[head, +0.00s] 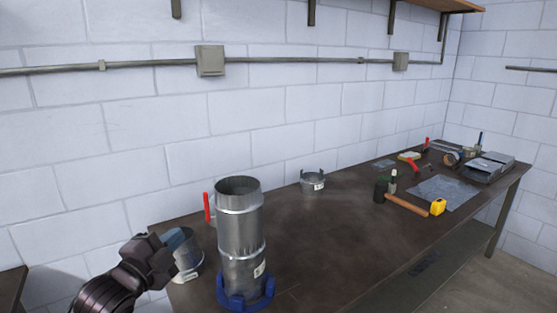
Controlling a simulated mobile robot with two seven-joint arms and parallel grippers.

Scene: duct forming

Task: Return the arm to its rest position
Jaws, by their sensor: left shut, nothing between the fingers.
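My left gripper (163,258) comes in at the lower left, at the left end of the workbench. It is shut with nothing held. It partly overlaps a short metal duct piece (189,266) behind it; I cannot tell whether they touch. Right of it a tall metal duct (240,233) stands upright in a blue ring-shaped base (246,296) on the dark workbench (325,235). My right gripper does not show.
A red-handled tool (207,207) stands behind the duct. A small metal collar (313,182) sits near the wall. The bench's middle is clear.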

